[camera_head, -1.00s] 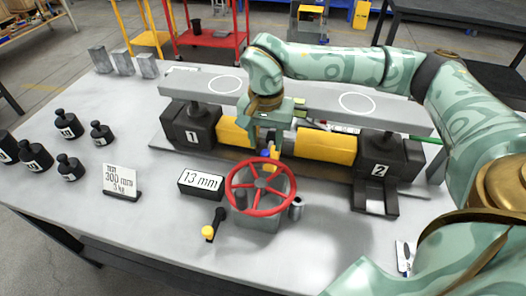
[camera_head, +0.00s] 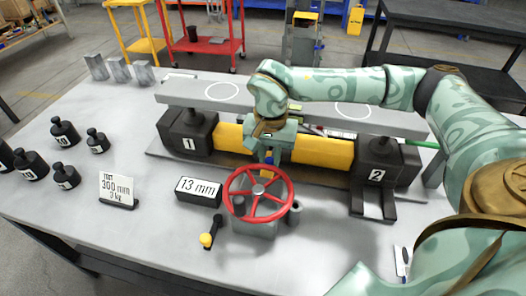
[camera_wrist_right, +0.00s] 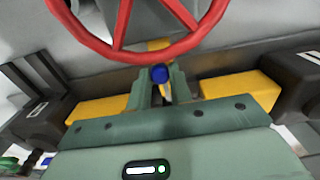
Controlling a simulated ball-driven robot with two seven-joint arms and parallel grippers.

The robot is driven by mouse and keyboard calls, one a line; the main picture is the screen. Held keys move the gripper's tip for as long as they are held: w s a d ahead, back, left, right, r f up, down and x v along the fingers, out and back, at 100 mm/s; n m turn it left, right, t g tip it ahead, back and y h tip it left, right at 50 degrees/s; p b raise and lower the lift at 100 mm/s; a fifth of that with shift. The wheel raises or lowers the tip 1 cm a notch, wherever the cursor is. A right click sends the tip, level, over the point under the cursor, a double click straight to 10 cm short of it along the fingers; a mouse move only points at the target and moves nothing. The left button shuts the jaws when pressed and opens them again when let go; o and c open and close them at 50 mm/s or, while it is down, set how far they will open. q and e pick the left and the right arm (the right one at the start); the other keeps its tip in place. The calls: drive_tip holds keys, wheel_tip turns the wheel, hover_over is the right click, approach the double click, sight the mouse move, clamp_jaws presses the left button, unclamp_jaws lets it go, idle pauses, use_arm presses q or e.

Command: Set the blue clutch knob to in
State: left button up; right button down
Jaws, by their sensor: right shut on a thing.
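The blue clutch knob (camera_wrist_right: 159,73) shows in the right wrist view just below the rim of the red handwheel (camera_wrist_right: 145,55), by a yellow part. In the head view the knob is mostly hidden behind my gripper and the red handwheel (camera_head: 229,196); a bit of blue shows just above the rim. My right gripper (camera_wrist_right: 160,88) has its fingers close on both sides of the knob and is shut on it. In the head view my right gripper (camera_head: 268,158) reaches down behind the wheel. My left gripper is not in view.
Black jacks 1 (camera_head: 188,135) and 2 (camera_head: 388,165) flank the yellow shaft covers (camera_head: 325,151) under a long grey beam (camera_head: 190,92). A 13 mm display (camera_head: 198,191) and a yellow-tipped lever (camera_head: 206,240) stand near the wheel. Black weights (camera_head: 65,133) are at the left.

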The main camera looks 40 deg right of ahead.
drive_tip(key=shift+s+d+p, duration=0.45)
drive_tip(key=shift+s+d, duration=0.5)
drive_tip(key=shift+s, duration=0.15)
drive_tip(key=c, duration=1.6)
unclamp_jaws()
drive_tip(key=o, duration=0.3)
drive_tip(key=shift+s+d, duration=0.2)
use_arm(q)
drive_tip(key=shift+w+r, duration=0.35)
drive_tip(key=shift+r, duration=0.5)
use_arm(e)
drive_tip(key=shift+o, duration=0.2)
drive_tip(key=shift+a, duration=0.1)
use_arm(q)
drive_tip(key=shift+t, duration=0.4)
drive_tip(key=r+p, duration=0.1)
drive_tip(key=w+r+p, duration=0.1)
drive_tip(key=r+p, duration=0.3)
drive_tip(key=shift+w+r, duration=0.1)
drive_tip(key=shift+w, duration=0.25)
use_arm(e)
wheel_tip(320, 180, up, 16)
drive_tip(key=shift+r, duration=0.15)
